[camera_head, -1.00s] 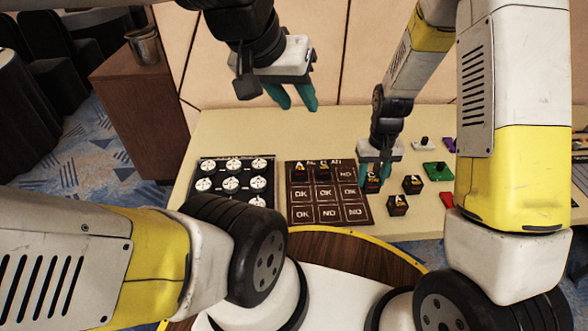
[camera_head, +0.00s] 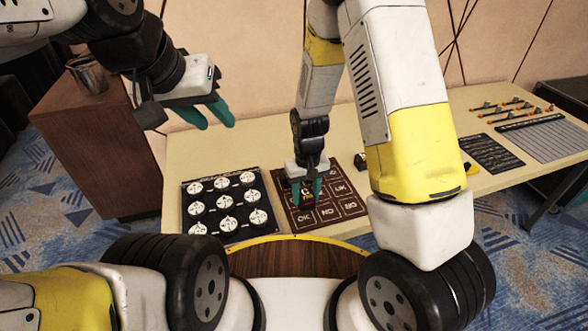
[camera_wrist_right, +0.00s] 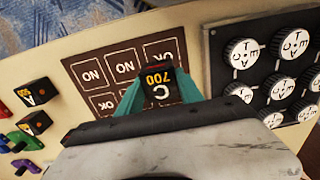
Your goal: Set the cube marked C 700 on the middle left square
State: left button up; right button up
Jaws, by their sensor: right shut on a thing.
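The cube marked C 700 (camera_wrist_right: 158,86) is dark with a white C and orange digits. My right gripper (camera_head: 307,196) is shut on it, with a teal finger on each side. The cube is over the left part of the brown board (camera_head: 335,217), about at the middle left square, just behind the front-left OK square. The board also shows in the right wrist view (camera_wrist_right: 113,80). I cannot tell whether the cube touches the board. The gripper hides much of the board's back-left part. My left gripper (camera_head: 218,122) is open and empty, above the table's back left.
A black panel with white round knobs (camera_head: 220,178) lies close to the board's left. Two dark cubes (camera_wrist_right: 33,92) (camera_wrist_right: 35,123) and coloured pieces lie past the board's other side in the wrist view. A black plate (camera_head: 490,153) lies far right.

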jog(key=w+a, duration=0.1)
jog(key=w, duration=0.2)
jog(key=w+a, duration=0.1)
jog(key=w, duration=0.1)
jog(key=shift+w+a+f, duration=0.25)
jog(key=shift+a+f, duration=0.05)
jog(key=shift+a, duration=0.05)
jog(key=shift+w+a+f, duration=0.15)
jog(key=shift+w+f, duration=0.05)
jog(key=shift+w, duration=0.05)
jog(key=shift+f, duration=1.6)
jog(key=o, duration=1.4)
jog(key=shift+f, duration=0.1)
